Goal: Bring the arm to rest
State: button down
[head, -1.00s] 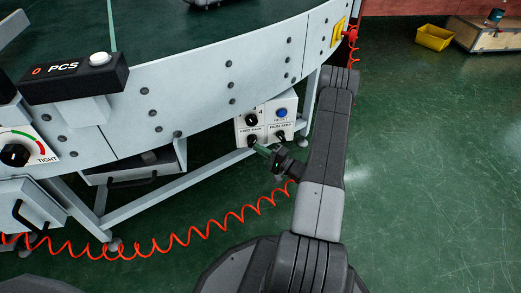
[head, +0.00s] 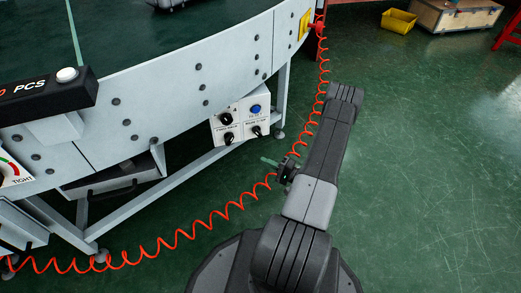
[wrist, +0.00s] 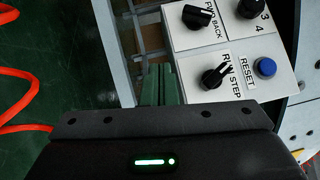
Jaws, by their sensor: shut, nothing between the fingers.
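My gripper (head: 268,160) shows small in the head view, in front of the lower right of the conveyor side, with my arm running down to the bottom of the picture. In the wrist view its two green fingers (wrist: 161,85) are together with nothing between them. They point toward the white control box (wrist: 240,65), which has black knobs and a blue reset button (wrist: 265,67). In the head view the control box (head: 228,133) stands up and to the left of the gripper. A clear gap shows between them there.
The curved conveyor (head: 190,85) fills the upper left. A red coiled hose (head: 165,246) runs along the floor and behind my arm. A yellow bin (head: 398,21) and a wooden crate (head: 455,14) stand far right. Green floor (head: 430,160) on the right is clear.

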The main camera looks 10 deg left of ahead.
jog(key=shift+d+f, duration=0.1)
jog(key=shift+d, duration=0.05)
jog(key=a+r+b, duration=0.2)
jog(key=a+r, duration=0.3)
jog(key=a, duration=0.7)
jog(key=shift+w+r+b, duration=0.3)
jog(key=shift+w, duration=0.1)
jog(key=shift+w+d, duration=0.1)
jog(key=shift+d, duration=0.05)
